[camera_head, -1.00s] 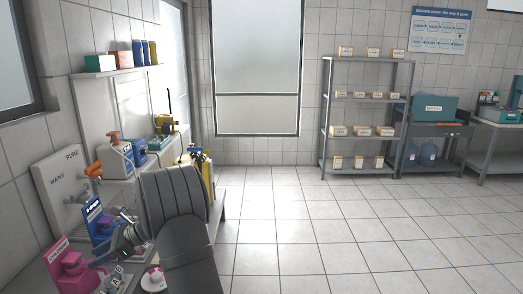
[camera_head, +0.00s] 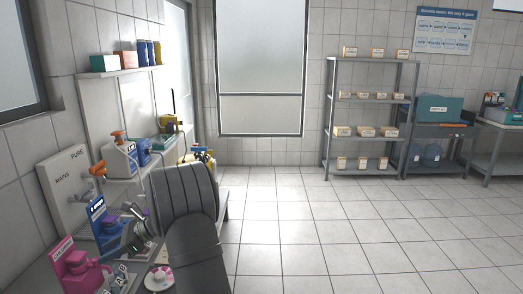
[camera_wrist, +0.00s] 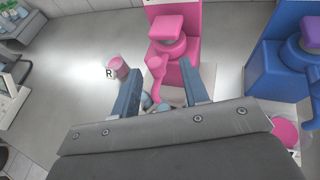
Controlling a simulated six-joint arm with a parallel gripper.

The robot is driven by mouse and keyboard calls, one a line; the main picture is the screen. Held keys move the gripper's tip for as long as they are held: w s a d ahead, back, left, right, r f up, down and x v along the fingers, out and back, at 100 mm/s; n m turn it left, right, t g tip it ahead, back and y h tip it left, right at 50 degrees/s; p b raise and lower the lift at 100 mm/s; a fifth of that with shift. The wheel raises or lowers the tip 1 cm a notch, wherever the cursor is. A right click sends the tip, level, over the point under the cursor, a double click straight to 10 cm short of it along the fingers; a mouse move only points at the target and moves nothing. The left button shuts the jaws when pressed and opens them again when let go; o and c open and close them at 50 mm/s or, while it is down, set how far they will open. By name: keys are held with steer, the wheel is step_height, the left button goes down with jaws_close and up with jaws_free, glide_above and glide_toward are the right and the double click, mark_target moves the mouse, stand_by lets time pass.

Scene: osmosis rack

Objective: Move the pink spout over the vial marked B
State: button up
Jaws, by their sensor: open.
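A pink dispenser (camera_wrist: 172,42) stands upright at the top middle of the wrist view, and its pink spout (camera_wrist: 156,68) points down toward my gripper. It also shows at the bottom left of the head view (camera_head: 78,272). My gripper (camera_wrist: 161,72) is open, its two blue-grey fingers on either side of the spout end with gaps visible. I cannot tell whether they are at the spout's height. A small vial with pink contents (camera_wrist: 118,67) stands left of the left finger; its letter looks like R. I cannot make out a vial marked B. Small pale things between the fingers are partly hidden.
A blue dispenser (camera_wrist: 278,62) with a purple top stands close on the right. A round pink-topped thing (camera_wrist: 285,132) is partly hidden at lower right. Grey bench surface is clear at the left. A white panel (camera_head: 62,185) stands behind the dispensers.

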steer(key=v, duration=1.4)
steer(key=x, duration=1.8)
steer(key=shift+f, duration=0.1)
steer(key=shift+s+m+t, duration=0.45)
steer(key=shift+m+t, duration=0.05)
steer(key=shift+t, duration=0.1)
steer(key=v, duration=1.7)
steer(key=s+a+r+n+t+h, duration=0.4)
steer(key=s+a+r+n+h, duration=0.2)
steer(key=a+n, duration=0.4)
steer(key=shift+s+a+r+n+h, duration=0.25)
steer(key=shift+s+r+n+h, duration=0.25)
steer(key=shift+n+h, duration=0.65)
steer(key=shift+s+f, duration=0.1)
